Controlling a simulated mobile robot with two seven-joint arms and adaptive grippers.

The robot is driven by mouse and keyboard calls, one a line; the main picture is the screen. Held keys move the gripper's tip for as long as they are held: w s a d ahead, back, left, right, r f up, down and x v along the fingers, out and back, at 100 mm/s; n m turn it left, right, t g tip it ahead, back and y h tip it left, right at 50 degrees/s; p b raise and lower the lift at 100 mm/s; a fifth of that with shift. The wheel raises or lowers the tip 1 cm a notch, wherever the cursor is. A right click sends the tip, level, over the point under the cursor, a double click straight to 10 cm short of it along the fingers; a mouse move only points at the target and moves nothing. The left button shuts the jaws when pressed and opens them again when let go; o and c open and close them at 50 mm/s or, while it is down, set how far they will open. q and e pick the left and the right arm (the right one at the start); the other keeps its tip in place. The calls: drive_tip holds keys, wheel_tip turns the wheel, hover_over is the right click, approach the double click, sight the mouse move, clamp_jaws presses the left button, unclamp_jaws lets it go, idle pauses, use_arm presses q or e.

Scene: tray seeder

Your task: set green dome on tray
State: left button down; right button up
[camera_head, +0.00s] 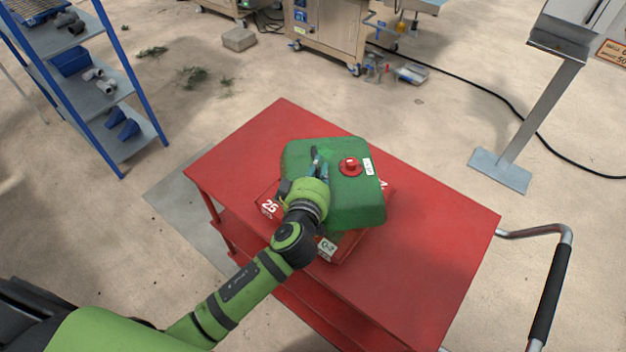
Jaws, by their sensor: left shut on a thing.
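The green dome (358,204) is a boxy, rounded green cover with a red knob (350,166) and a white label on its top. It is over the red tray (268,208), which has white numbers and lies on the red cart. The tray's left and front edges show; the dome hides most of the rest. I cannot tell whether the dome rests on the tray or is just above it. My left gripper (318,168) is shut on the dome at its upper left part. My right gripper is out of view.
The red cart top (430,270) is clear to the right and front. The cart's handle (550,290) sticks out at the right. A blue shelf rack (95,95) stands at the left. A grey post on a plate (500,170) stands at the right, and a machine (325,35) is behind.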

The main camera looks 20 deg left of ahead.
use_arm(q)
drive_tip(key=shift+w+a+f, duration=0.2)
drive_tip(key=shift+a+f, duration=0.3)
drive_tip(key=shift+a, duration=0.05)
wheel_tip(320, 180, down, 4)
drive_tip(key=b, duration=0.2)
drive_tip(key=shift+b, duration=0.4)
drive_tip(key=shift+r, duration=0.1)
drive_tip(key=c, duration=1.2)
unclamp_jaws()
drive_tip(key=shift+c, duration=0.2)
drive_tip(key=shift+s, duration=0.1)
drive_tip(key=b+v, duration=0.3)
drive_tip(key=v, duration=0.8)
drive_tip(key=shift+s, duration=0.1)
drive_tip(key=shift+s+r, duration=0.15)
drive_tip(key=shift+s, duration=0.2)
